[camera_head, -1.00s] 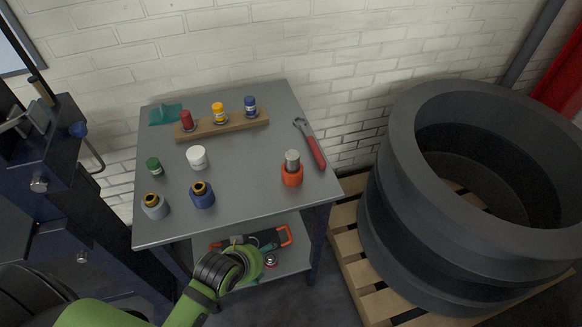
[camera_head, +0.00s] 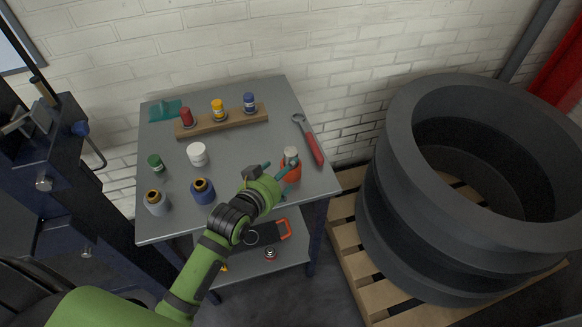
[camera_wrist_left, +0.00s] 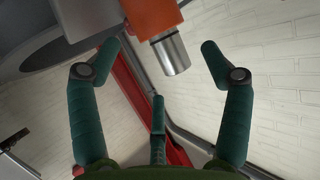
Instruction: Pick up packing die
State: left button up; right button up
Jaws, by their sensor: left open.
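The packing die (camera_head: 290,170), as I take it, has an orange body with a silver cylinder on top and stands at the right front of the grey table. It also shows in the left wrist view (camera_wrist_left: 150,15), with its silver cylinder (camera_wrist_left: 171,54) between the fingertips. My left gripper (camera_head: 272,168) is open beside it, on its left, with teal fingers reaching around its upper part. In the left wrist view the left gripper (camera_wrist_left: 158,60) has its fingers spread, with gaps to the cylinder. The arm partly hides the die in the head view. My right gripper is not in view.
The grey table (camera_head: 240,150) also bears a red-handled wrench (camera_head: 311,142), a white jar (camera_head: 197,154), a blue cylinder (camera_head: 203,191), a grey cylinder (camera_head: 156,202) and a green jar (camera_head: 155,162). A wooden rack (camera_head: 222,121) holds bottles. Large dark rings (camera_head: 400,200) stand on a pallet at right.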

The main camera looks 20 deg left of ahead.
pick_arm(q)
jog(key=p+x, duration=0.1)
jog(key=x, duration=0.4)
jog(key=shift+s, duration=0.1)
jog(key=shift+s+r, duration=0.1)
grip_shut()
jog(key=shift+r, duration=0.3)
jog(key=shift+w, duration=0.2)
